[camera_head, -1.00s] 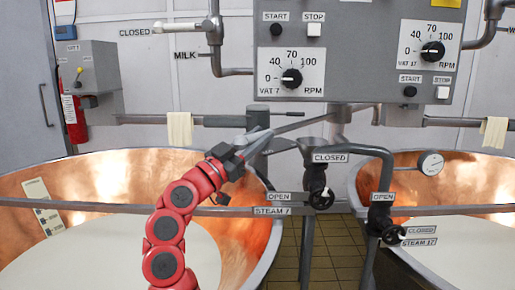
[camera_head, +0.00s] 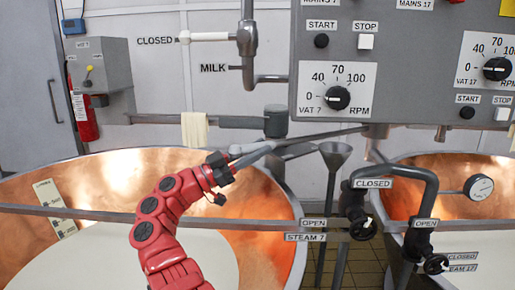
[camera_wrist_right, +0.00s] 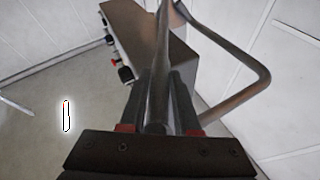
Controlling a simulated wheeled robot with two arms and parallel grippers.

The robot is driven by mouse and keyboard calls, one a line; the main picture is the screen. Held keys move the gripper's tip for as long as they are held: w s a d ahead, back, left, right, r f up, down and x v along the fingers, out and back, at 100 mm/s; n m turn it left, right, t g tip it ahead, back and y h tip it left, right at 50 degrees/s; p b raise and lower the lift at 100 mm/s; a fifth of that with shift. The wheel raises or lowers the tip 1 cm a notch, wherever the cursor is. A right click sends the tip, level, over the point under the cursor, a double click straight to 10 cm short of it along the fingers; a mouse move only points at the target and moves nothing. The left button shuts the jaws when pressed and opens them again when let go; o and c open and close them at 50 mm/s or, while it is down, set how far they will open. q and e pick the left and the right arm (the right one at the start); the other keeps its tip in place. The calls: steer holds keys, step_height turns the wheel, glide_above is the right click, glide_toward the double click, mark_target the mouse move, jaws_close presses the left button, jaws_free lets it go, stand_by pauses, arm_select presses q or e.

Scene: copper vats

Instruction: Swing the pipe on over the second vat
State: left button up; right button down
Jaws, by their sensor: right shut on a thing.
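A grey swing pipe (camera_head: 310,136) runs from near the middle post leftwards to my right gripper (camera_head: 236,158). My right gripper is shut on the pipe near its left end, over the right part of the left copper vat (camera_head: 275,215). In the right wrist view the pipe (camera_wrist_right: 157,90) lies between the two dark fingers of the gripper (camera_wrist_right: 158,105). The right copper vat (camera_head: 405,190) is partly cut off by the picture edge; the pipe's held end is not over it. Both vats hold pale liquid. My left gripper is not in view.
A grey rail (camera_head: 150,218) crosses in front of the left vat. A control panel (camera_head: 415,60) hangs above, and a grey box (camera_head: 102,65) is on the left wall.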

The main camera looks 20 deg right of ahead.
steer(key=shift+w+r, duration=0.1)
steer(key=shift+r, duration=0.4)
steer(key=shift+a+r, duration=0.1)
steer(key=c, duration=0.9)
jaws_free()
steer(key=shift+o, duration=1.2)
steer(key=shift+w+a+f, duration=0.1)
steer(key=shift+w+f, duration=0.15)
steer(key=shift+w, duration=0.1)
steer(key=shift+s, duration=0.15)
